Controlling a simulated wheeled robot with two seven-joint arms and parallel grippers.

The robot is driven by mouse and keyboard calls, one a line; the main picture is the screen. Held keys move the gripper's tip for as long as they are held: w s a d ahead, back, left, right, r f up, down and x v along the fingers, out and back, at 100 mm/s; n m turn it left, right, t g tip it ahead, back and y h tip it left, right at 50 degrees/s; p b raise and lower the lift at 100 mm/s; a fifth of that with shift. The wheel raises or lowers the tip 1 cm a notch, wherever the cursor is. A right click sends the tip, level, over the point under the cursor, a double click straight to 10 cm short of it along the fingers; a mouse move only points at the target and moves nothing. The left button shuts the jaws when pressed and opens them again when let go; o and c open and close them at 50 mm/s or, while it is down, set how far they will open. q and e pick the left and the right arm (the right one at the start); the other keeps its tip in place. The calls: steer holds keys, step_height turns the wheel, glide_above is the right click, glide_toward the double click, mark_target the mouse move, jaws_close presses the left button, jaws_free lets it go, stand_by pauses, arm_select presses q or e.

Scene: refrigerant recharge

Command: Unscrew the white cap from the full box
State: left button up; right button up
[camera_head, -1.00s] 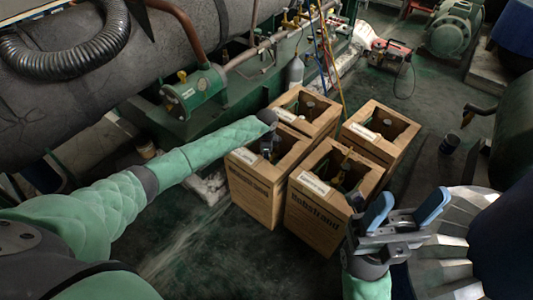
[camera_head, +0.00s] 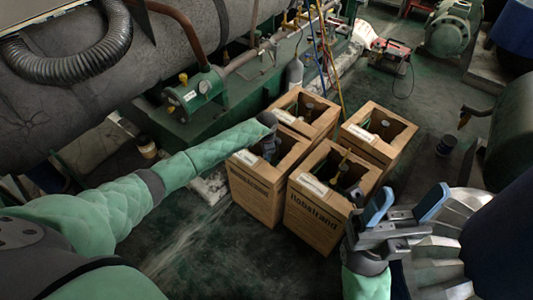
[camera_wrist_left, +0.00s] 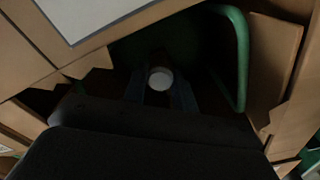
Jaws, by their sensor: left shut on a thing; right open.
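Several open-topped cardboard boxes stand grouped on the floor. My left gripper (camera_head: 269,154) reaches down into the front-left box (camera_head: 254,196), its fingers partly hidden by the wrist and the dark interior. In the left wrist view, a round white cap (camera_wrist_left: 160,78) sits between the two fingers, which are shut on it. A green curved tube or handle (camera_wrist_left: 242,60) shows beside it inside the box. Whether the cap is still on its thread cannot be seen. My right gripper (camera_head: 408,208) is open and empty, to the right of the front-right box (camera_head: 316,216).
The back-left box (camera_head: 322,126) and back-right box (camera_head: 393,146) stand close behind. Green pipework with a gauge (camera_head: 194,93) and a large insulated tank (camera_head: 170,40) lie behind and left. Hoses (camera_head: 325,60) hang behind the boxes. Machinery stands at right.

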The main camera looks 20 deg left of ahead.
arm_select(q)
steer(key=shift+r, duration=0.1)
stand_by(0.4)
steer(key=shift+n+p, duration=1.1)
steer(key=shift+p, duration=0.1)
steer(key=shift+r, duration=0.1)
steer(key=shift+r+p, duration=2.1)
steer(key=shift+r, duration=0.25)
